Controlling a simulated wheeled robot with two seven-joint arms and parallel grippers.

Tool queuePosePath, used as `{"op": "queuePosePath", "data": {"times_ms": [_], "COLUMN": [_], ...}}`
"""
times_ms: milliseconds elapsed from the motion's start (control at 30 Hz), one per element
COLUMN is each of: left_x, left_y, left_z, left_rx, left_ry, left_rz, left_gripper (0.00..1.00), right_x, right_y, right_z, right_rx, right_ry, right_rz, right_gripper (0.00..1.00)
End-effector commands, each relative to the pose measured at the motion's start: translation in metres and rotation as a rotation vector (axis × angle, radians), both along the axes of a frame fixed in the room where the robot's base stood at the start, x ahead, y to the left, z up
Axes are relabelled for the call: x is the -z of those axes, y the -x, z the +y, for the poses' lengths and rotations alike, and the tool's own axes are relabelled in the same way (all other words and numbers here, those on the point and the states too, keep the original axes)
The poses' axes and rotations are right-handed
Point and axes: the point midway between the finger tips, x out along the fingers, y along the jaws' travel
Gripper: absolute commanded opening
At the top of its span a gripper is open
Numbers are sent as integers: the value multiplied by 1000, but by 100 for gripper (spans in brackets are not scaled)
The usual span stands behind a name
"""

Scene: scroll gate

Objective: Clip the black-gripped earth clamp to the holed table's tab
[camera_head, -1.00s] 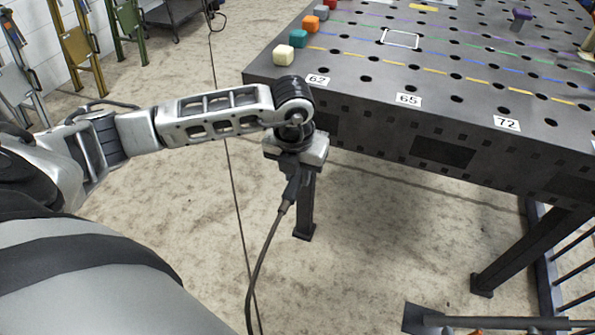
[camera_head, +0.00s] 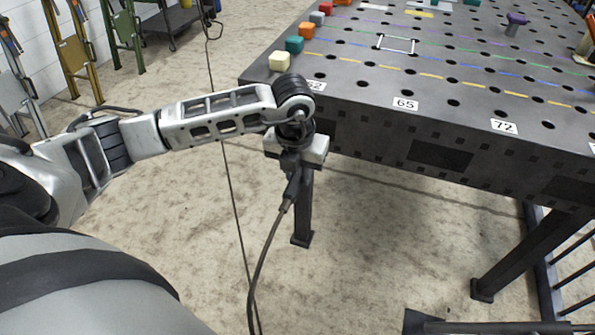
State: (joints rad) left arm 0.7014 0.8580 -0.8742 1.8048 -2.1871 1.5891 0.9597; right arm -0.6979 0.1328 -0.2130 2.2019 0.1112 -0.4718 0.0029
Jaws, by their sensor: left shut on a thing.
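My left gripper (camera_head: 290,163) hangs in front of the near left corner of the holed table (camera_head: 375,112), below the level of its top. It is shut on the black-gripped earth clamp (camera_head: 293,187), whose black grip and cable (camera_head: 262,258) hang down toward the floor. The clamp's jaws are mostly hidden by the gripper and wrist. I cannot tell whether the clamp touches the table. The table's tab is not clearly visible; the wrist covers part of that corner. My right gripper is not in view.
Several coloured blocks, such as a cream one (camera_head: 279,61) and a teal one (camera_head: 294,44), line the table's left edge. A table leg (camera_head: 304,215) stands behind the clamp. Folded stands (camera_head: 75,50) lean by the wall at left. The floor between is open.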

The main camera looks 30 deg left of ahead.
Motion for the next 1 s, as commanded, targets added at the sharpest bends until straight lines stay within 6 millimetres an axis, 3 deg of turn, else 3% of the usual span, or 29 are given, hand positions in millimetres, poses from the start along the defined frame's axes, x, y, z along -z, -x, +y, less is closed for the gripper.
{"op": "queuePosePath", "data": {"times_ms": [1000], "left_x": [0], "left_y": [-16], "left_z": [3], "left_rx": [0], "left_ry": [1], "left_rz": [-2], "left_gripper": [0], "right_x": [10], "right_y": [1], "right_z": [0], "right_rx": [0], "right_ry": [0], "right_rz": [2], "right_gripper": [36]}}
